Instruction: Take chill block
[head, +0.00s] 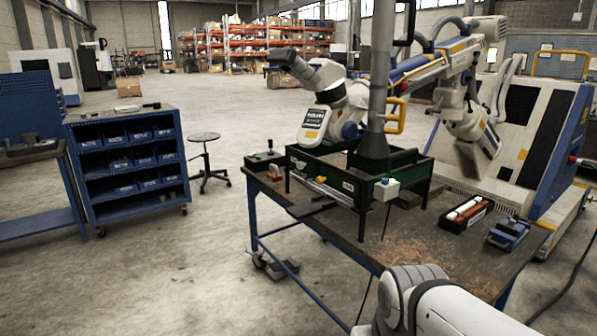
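I cannot tell for certain which object is the chill block. A small blue block-like item (508,234) with dark parts lies at the right end of the workbench (420,246). To its left is a black open case (466,214) holding a white and an orange-red bar. A white part of my arm (450,308) rises at the bottom right, in front of the bench's near edge. My gripper is not in view.
A microscope (326,100) on a grey column (376,85) stands over a green-framed tray (410,172) on the bench. Small items sit at the bench's left end. A blue bin rack (128,160) and a stool (205,160) stand left, with open floor between.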

